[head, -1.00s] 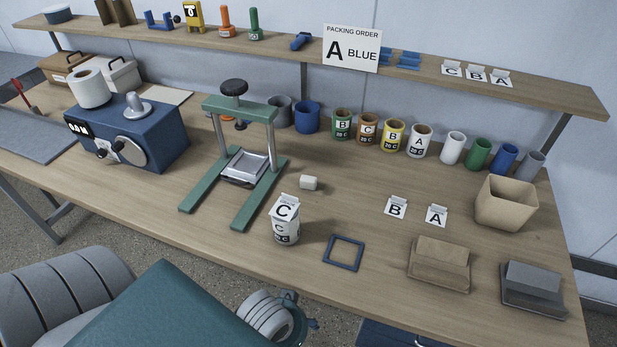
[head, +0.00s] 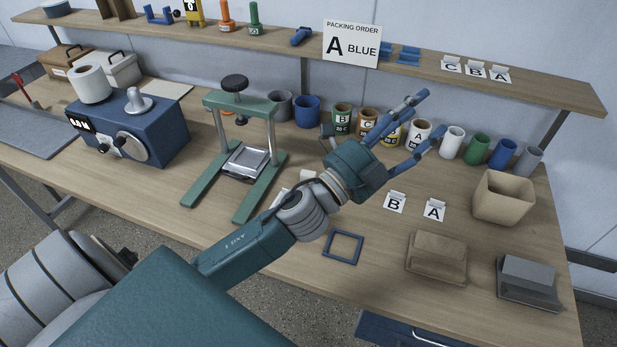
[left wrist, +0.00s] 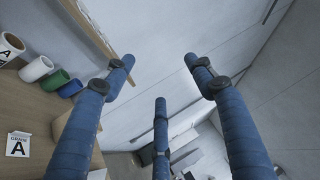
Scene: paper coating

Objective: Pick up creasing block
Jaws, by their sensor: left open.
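A small pale block (head: 309,175), which looks most like the creasing block, lies on the table just right of the green press; my left arm partly hides it. My left gripper (head: 425,116) is open and empty, with its blue fingers spread above the table in front of the labelled cups. In the left wrist view its three fingers (left wrist: 160,68) are apart with nothing between them, and the pale block is not seen there. My right gripper is in neither view.
The green press (head: 240,108) stands left of my arm. A blue frame (head: 343,247), cards B (head: 395,202) and A (head: 433,210), a tan box (head: 503,197), a brown stepped block (head: 436,258) and a grey one (head: 528,283) lie to the right. A shelf runs behind.

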